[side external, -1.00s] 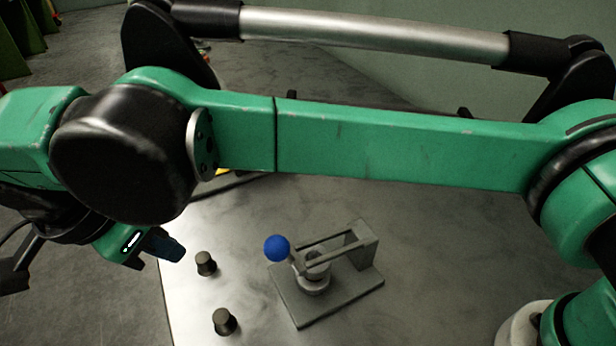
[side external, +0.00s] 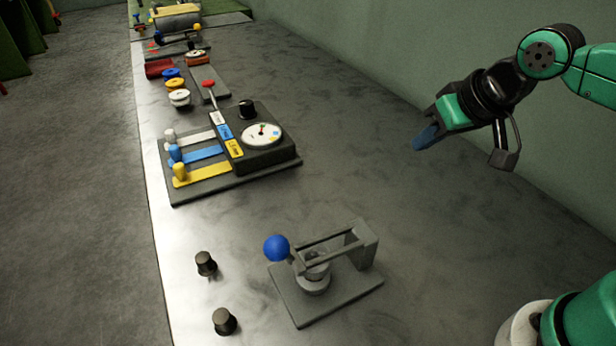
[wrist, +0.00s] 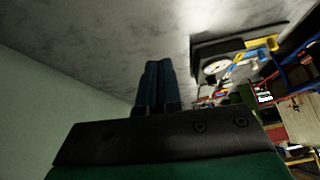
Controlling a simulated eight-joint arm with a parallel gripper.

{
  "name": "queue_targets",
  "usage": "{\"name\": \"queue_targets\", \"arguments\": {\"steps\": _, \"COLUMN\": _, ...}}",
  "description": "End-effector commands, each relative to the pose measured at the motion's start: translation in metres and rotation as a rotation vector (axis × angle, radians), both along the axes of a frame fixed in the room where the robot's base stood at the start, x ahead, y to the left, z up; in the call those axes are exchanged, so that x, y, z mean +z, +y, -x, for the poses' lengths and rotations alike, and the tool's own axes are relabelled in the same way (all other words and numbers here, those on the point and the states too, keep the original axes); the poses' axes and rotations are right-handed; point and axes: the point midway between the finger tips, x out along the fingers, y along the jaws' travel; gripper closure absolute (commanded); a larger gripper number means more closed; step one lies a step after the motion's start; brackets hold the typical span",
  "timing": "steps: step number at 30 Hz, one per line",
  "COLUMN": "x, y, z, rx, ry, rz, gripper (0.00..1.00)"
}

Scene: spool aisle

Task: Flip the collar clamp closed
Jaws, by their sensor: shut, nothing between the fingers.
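The collar clamp (side external: 322,262) stands on a grey base plate (side external: 330,301) at the front of the bench in the side view. Its arm carries a blue ball knob (side external: 276,248) at the left end, and a grey upright bracket stands at its right end. The arm lies low over the round collar (side external: 313,283). I cannot tell whether it is latched. My gripper (side external: 421,142) is up and to the right of the clamp, well apart from it, with its blue fingers pointing down-left. In the wrist view its fingers (wrist: 157,85) are together with nothing between them.
Two black knobs (side external: 206,263) (side external: 224,321) stand left of the clamp. Behind it is a panel with coloured sliders and a dial (side external: 262,134). Spools (side external: 176,84) and other fixtures line the bench's far end. A wall runs along the right. The bench between clamp and gripper is clear.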

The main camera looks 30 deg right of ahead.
Motion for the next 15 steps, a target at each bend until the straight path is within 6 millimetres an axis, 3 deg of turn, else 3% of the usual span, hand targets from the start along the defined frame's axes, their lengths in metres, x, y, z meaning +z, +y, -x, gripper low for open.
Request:
{"name": "queue_targets", "arguments": {"steps": 4, "x": -0.014, "y": -0.017, "z": 0.013, "rx": 0.048, "ry": -0.054, "rz": 0.053, "gripper": 1.0}}
{"name": "queue_targets", "arguments": {"steps": 8, "x": -0.012, "y": -0.009, "z": 0.015, "rx": 0.072, "ry": -0.071, "rz": 0.049, "gripper": 1.0}}
{"name": "queue_targets", "arguments": {"steps": 11, "x": 0.001, "y": 0.021, "z": 0.017, "rx": 0.087, "ry": -0.076, "rz": -0.017, "gripper": 1.0}}
{"name": "queue_targets", "arguments": {"steps": 15, "x": 0.031, "y": 0.08, "z": 0.036, "rx": 0.101, "ry": -0.058, "rz": -0.163, "gripper": 1.0}}
